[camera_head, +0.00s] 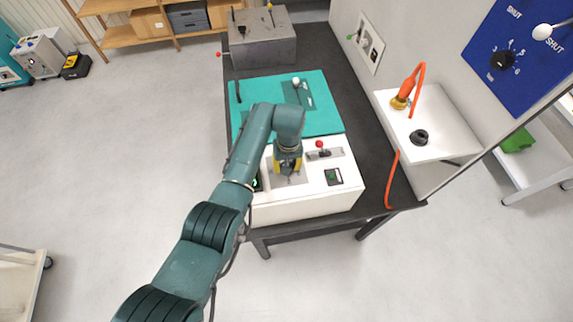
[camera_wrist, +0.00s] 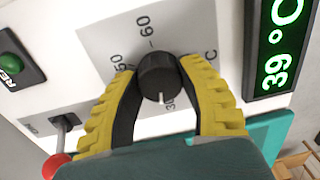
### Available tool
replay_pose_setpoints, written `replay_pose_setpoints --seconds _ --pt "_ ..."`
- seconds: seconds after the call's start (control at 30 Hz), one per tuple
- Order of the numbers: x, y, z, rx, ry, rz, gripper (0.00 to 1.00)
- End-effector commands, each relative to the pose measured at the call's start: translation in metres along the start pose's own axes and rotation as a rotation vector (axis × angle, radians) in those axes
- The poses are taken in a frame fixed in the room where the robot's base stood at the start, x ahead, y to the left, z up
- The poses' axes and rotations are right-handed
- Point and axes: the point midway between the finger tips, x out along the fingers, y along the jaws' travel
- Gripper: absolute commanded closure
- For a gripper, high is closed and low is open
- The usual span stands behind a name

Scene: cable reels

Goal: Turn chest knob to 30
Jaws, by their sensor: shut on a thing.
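The chest (camera_head: 305,207) is a white box with a teal lid on the dark bench. Its black knob (camera_wrist: 158,76) shows in the wrist view on a grey dial plate (camera_wrist: 118,40). My gripper (camera_wrist: 157,70) has yellow ribbed fingers shut on the knob from both sides. The knob's white pointer mark points down in the picture, close to a partly hidden 30. The marks 50 and 60 show at upper left. A green display (camera_wrist: 280,45) reads 39 °C. In the head view my gripper (camera_head: 288,168) is over the chest's front panel and hides the knob.
A red-tipped lever (camera_head: 320,146) and a green button (camera_head: 333,177) are on the same panel, close to my gripper. A grey box (camera_head: 262,42) stands at the bench's far end. A white shelf (camera_head: 440,140) with an orange cable is at right.

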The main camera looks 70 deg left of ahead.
Motion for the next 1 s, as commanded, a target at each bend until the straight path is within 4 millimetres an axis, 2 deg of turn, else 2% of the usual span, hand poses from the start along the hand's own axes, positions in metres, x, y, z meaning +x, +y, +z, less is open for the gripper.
replay_pose_setpoints --seconds 0.4,0.97,1.0 --pt "0.0008 -0.0001 -0.0005 -0.211 -0.007 0.000 0.96" --pt "0.0013 -0.0004 -0.0004 -0.245 -0.008 0.000 0.96" --pt "0.0013 -0.0004 -0.0003 -0.245 -0.008 0.000 0.56"
